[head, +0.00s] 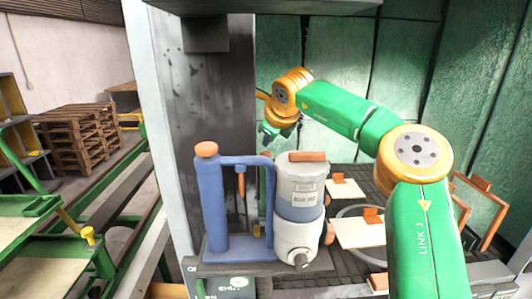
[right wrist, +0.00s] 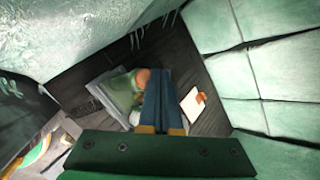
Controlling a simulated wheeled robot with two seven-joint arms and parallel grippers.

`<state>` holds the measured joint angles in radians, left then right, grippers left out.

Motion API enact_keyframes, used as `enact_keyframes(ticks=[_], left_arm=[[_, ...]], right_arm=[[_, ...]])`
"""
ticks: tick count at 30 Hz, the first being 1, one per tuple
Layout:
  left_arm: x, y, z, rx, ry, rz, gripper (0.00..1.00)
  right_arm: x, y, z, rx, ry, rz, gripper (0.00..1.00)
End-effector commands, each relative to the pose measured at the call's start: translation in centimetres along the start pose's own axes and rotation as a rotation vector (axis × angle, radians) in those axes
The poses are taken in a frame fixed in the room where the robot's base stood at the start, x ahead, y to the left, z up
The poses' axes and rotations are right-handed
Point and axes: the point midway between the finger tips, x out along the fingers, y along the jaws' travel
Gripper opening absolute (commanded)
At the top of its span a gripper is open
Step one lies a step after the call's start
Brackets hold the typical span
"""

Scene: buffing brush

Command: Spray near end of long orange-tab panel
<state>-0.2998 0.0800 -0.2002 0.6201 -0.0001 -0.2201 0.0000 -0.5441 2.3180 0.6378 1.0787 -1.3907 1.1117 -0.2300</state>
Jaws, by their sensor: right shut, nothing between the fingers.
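Several pale panels with orange tabs lie on the dark grated floor of the booth in the head view: one at the back (head: 346,189), a larger one (head: 360,233) nearer, and a part-hidden one at the front. I cannot tell which is the long one. A panel with an orange tab (right wrist: 191,106) also shows in the right wrist view. My right gripper (head: 268,138) is above and behind the blue stand, its tips partly hidden. In the right wrist view its fingers (right wrist: 160,75) are shut and empty, pointing down. My left gripper is not in view.
A blue stand (head: 215,205) with a white-and-blue canister (head: 300,200) stands at the booth's front edge. Orange-framed pieces (head: 480,210) are at the right. Green walls (head: 420,50) enclose the booth. Wooden pallets (head: 80,140) are stacked outside at the left.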

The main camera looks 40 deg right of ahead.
Motion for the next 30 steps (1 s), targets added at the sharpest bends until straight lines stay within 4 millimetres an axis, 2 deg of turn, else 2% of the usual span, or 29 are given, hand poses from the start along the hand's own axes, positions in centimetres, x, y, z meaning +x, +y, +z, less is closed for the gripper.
enact_keyframes(ticks=[30], left_arm=[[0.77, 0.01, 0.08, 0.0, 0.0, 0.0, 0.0]], right_arm=[[0.76, 0.58, -0.56, 0.0, 0.0, 0.0, 0.0]])
